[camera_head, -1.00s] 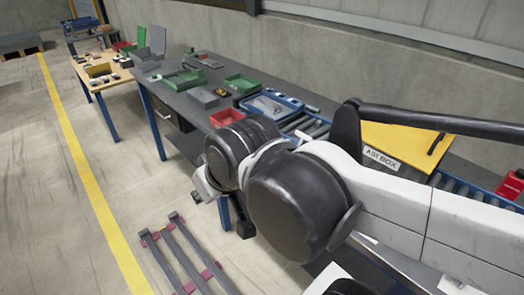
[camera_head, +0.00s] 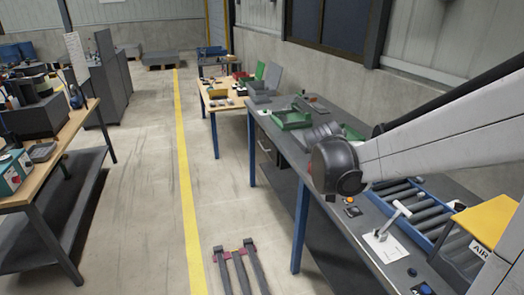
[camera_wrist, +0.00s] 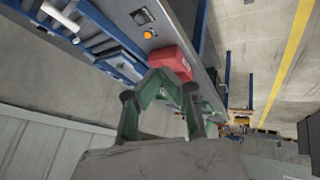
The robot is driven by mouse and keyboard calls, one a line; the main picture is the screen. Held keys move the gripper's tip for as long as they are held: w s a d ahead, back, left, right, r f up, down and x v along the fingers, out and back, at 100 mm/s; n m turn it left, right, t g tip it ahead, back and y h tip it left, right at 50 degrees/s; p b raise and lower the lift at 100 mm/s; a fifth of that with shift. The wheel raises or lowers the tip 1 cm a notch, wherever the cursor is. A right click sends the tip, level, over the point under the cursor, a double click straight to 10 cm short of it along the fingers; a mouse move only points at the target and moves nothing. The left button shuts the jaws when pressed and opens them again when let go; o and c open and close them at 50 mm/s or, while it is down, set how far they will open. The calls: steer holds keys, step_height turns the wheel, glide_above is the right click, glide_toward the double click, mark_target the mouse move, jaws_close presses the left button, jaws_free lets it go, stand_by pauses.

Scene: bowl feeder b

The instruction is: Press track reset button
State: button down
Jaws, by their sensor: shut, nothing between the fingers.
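A small orange button (camera_head: 351,210) sits on the front edge of the grey bench (camera_head: 283,142), beside a dark round control. The orange button (camera_wrist: 148,34) also shows in the wrist view, on the bench's grey edge strip next to a dark control (camera_wrist: 141,16). My gripper (camera_wrist: 168,82) has green fingers brought together in front of a red bin (camera_wrist: 170,62), apart from the orange button in the picture. My arm hides the gripper in the head view.
Green bins (camera_head: 292,119) stand toward the bench's far end.

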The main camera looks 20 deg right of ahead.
steer(key=w+d+f+m+g+h+p, duration=0.1)
steer(key=w+d+f, duration=0.2)
steer(key=d, duration=0.4)
steer(key=m+g+h+p, duration=0.2)
glide_above(355, 210)
step_height(355, 210, down, 6)
steer(key=shift+f, duration=0.2)
steer(key=shift+w+f+b, duration=0.1)
steer(key=shift+b, duration=0.2)
step_height(355, 210, down, 8)
steer(key=b, duration=0.4)
steer(key=shift+f+b, duration=0.3)
steer(key=shift+b, duration=0.4)
steer(key=shift+f+b, duration=0.45)
steer(key=shift+b, duration=0.15)
